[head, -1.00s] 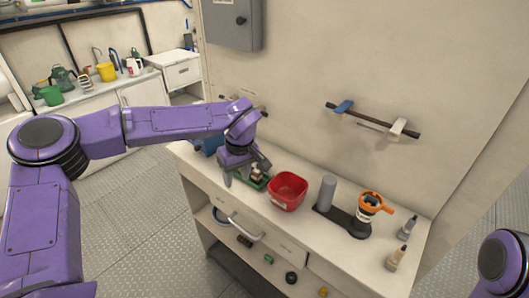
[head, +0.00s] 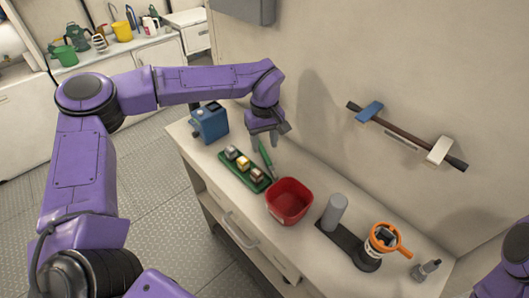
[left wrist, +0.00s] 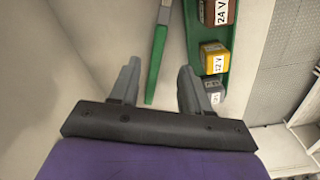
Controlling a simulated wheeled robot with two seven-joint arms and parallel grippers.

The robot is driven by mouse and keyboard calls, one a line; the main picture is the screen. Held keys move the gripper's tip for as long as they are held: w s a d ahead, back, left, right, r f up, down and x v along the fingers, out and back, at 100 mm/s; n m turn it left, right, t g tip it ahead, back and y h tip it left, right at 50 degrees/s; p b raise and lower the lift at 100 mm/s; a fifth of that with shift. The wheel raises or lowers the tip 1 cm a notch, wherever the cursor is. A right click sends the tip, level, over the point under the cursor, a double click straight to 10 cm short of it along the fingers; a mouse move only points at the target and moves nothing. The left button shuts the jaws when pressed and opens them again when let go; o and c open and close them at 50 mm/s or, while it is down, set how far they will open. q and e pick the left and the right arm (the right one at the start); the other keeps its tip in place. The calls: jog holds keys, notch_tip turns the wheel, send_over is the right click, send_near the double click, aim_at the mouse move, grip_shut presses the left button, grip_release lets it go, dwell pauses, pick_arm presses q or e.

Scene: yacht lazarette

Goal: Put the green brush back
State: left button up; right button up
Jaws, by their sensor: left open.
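The green brush (head: 265,154) lies on the bench top behind the green tray, close to the wall; its far end is hidden by my gripper. Its green handle (left wrist: 156,62) also shows in the left wrist view, running between my fingers. My left gripper (head: 263,138) is open and empty over the brush; I cannot tell whether it touches it. A dark wall bar (head: 405,135) carries a blue piece (head: 369,111) at its left and a cream piece (head: 439,150) at its right, with a pale label below the space between. My right gripper is out of view.
The green tray (head: 233,168) holds several small blocks, some labelled with voltages. A blue box (head: 210,122) stands to the left.

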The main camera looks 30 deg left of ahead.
aim_at(265, 154)
pick_arm(q)
jog(key=f, duration=0.2)
jog(key=w+f+p, duration=0.1)
jog(key=f, duration=0.1)
jog(key=shift+f, duration=0.3)
jog(key=shift+s+a+f, duration=0.1)
jog(key=shift+s+f, duration=0.05)
jog(key=shift+f, duration=0.15)
grip_shut()
jog(key=shift+r, duration=0.1)
